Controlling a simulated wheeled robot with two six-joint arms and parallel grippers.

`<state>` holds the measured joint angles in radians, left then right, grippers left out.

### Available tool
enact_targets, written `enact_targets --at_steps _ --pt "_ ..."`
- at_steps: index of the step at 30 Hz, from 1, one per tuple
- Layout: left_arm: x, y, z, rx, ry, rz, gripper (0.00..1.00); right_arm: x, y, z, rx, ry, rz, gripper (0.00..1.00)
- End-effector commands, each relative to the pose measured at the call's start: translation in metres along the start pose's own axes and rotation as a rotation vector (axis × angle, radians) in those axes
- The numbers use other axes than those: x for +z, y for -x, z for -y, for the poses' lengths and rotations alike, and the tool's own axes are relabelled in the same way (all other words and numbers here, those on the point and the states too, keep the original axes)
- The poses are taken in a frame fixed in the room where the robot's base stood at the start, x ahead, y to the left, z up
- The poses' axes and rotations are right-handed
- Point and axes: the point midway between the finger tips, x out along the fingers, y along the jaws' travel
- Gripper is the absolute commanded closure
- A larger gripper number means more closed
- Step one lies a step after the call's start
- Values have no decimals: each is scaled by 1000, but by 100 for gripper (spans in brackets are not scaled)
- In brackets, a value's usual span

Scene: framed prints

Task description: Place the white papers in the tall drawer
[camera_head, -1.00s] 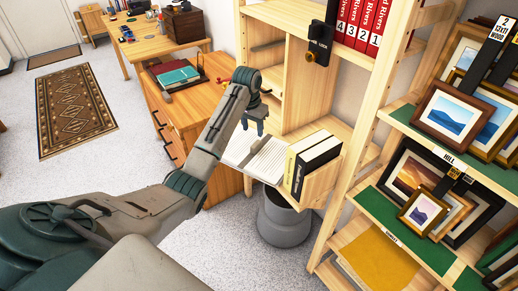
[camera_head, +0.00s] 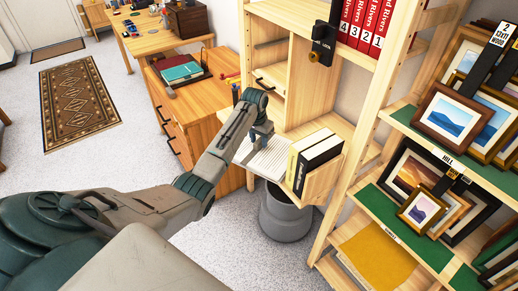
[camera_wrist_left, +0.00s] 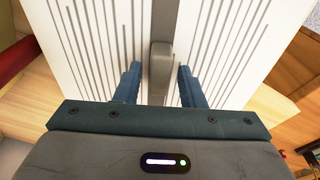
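The white papers (camera_head: 270,160) lie open-faced on the low wooden shelf, with lines of print. In the left wrist view the papers (camera_wrist_left: 95,45) fill most of the picture, with a grey raised strip (camera_wrist_left: 160,70) down their middle. My left gripper (camera_head: 262,138) is just above the papers, pointing down. In the wrist view my left gripper's fingers (camera_wrist_left: 159,84) stand apart, one on each side of the strip, with gaps. Wooden drawers with black handles (camera_head: 172,118) are in the cabinet at left; which is the tall drawer I cannot tell. My right gripper is not in view.
A grey bin (camera_head: 285,215) is below. Red binders (camera_head: 365,25) and a black lock (camera_head: 322,42) are above. Framed prints (camera_head: 450,115) fill the right rack.

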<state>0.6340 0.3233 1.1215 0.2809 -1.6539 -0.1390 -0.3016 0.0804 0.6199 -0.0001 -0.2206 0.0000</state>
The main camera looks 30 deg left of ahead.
Motion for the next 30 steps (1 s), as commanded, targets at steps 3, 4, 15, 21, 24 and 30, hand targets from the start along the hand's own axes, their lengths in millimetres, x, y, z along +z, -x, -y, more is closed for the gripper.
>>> enact_targets --at_steps 3,4,15,21,24,30 --pt "0 0 0 0 0 0 88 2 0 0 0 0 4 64" --pt "0 0 0 0 0 0 94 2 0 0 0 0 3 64" --pt "0 0 0 0 0 0 100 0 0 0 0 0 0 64" --pt "0 0 0 0 0 0 100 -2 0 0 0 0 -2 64" --pt "0 0 0 0 0 0 100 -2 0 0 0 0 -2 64" --pt "0 0 0 0 0 0 100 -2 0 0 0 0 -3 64"
